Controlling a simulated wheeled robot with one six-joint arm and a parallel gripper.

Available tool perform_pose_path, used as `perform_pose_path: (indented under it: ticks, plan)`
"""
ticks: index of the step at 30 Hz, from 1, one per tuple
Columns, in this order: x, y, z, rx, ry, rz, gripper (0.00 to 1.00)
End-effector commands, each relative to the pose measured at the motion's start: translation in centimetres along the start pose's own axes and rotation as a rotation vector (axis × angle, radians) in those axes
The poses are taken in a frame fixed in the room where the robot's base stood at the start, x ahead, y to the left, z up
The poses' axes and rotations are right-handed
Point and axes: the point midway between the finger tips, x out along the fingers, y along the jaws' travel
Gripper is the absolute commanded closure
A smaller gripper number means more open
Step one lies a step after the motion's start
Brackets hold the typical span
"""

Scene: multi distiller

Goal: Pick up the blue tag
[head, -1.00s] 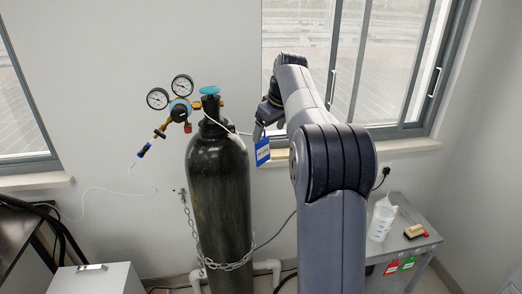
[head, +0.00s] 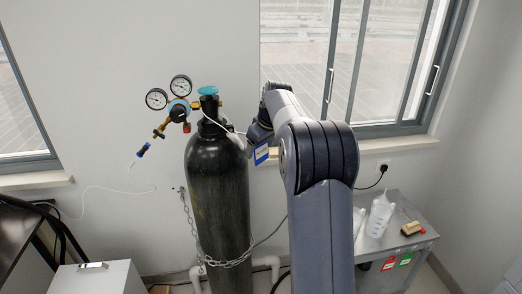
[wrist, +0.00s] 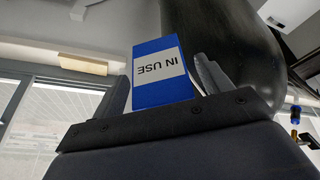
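The blue tag (head: 261,155) with a white label hangs beside the gas cylinder, just below my gripper (head: 258,132) in the head view. In the wrist view the blue tag (wrist: 160,74) faces the camera, its "IN USE" label upside down. It lies between the two fingers of my gripper (wrist: 165,92), one finger showing to its left and one to its right. The fingers are spread apart; I see no clear grip on the tag.
The dark gas cylinder (head: 218,195), chained to the wall, stands close left of my gripper, with a regulator and gauges (head: 169,97) on top. A grey cart (head: 400,238) at right holds a white bottle (head: 380,214) and a brush (head: 412,229); red (head: 389,263) and green (head: 406,259) tags hang there.

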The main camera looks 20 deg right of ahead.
Motion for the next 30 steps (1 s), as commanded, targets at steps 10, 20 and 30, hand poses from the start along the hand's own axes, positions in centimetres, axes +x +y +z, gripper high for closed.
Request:
perform_pose_path:
  ticks: [10,20,30]
  plan:
    - [0.0,0.0,0.0,0.0,0.0,0.0,0.55]
    - [-0.1,0.0,0.0,0.0,0.0,0.0,0.71]
    - [-1.5,0.2,-0.6,0.0,0.002,0.002,0.71]
